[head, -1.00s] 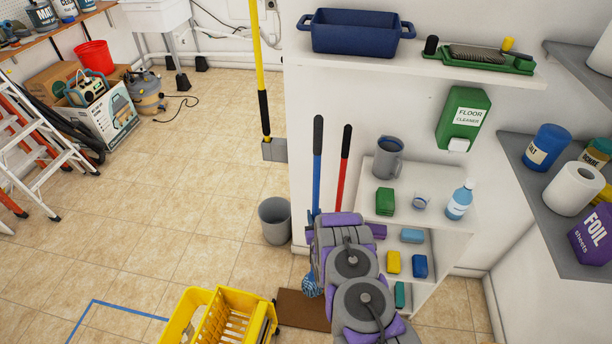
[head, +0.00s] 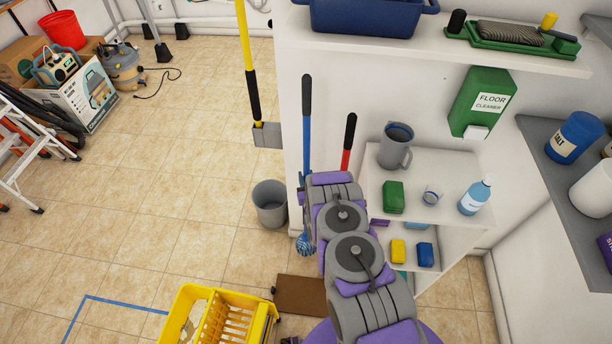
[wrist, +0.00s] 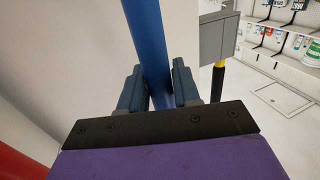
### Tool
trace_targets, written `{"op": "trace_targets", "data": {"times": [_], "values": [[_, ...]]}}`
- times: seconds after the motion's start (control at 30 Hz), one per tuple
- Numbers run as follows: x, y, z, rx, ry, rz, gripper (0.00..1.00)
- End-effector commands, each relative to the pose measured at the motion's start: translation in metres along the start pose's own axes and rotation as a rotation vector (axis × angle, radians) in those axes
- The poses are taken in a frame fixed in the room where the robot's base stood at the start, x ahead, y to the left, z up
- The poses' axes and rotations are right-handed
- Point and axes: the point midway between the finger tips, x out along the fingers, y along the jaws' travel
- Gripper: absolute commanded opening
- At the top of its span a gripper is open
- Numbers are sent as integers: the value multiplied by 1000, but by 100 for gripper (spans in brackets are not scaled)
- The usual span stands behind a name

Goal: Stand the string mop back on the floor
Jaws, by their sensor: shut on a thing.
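The string mop has a blue handle with a black grip (head: 306,97), close to upright in front of the white wall. Its blue string head (head: 305,244) shows low down, left of my arm; I cannot tell whether it touches the floor (head: 180,230). In the wrist view the blue handle (wrist: 148,38) runs between the two fingers of my gripper (wrist: 158,88), which is shut on it. In the head view my arm hides the fingers and part of the handle. A yellow mop bucket with a slotted wringer (head: 225,318) stands at the bottom.
A red-handled tool (head: 348,140) stands close right of the mop. A grey bin (head: 270,205) and a brown mat (head: 302,294) are nearby. A white shelf unit (head: 450,245) stands at right.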

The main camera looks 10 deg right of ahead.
Motion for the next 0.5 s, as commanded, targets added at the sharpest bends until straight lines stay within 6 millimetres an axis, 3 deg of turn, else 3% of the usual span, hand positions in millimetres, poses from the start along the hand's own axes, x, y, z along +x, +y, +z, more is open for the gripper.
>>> {"op": "trace_targets", "data": {"times": [0.5], "values": [[1, 0, 62, -1, 3, 0, 0]]}}
